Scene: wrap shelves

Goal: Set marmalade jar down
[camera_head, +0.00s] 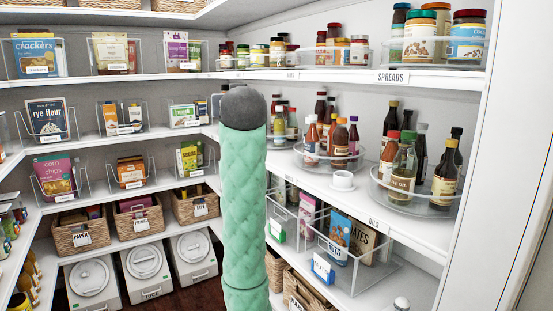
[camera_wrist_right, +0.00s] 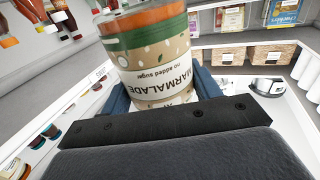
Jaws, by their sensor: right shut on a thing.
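The marmalade jar (camera_wrist_right: 150,62) fills the upper middle of the right wrist view. It has a cream label with green and orange bands, and its label lettering appears upside down there. My right gripper (camera_wrist_right: 160,92) has its blue fingers on either side of the jar and is shut on it. The jar's far end is cut off by the top of that view. I cannot pick out the held jar or the gripper in the head view, where my green-sleeved arm stands upright in the middle. My left gripper is not in view.
The right shelves carry a spreads turntable (camera_head: 416,58) with lidded jars and an oils turntable (camera_head: 414,200) with bottles. A clear nuts bin (camera_head: 352,278) sits below. Baskets and white bins line the left shelves.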

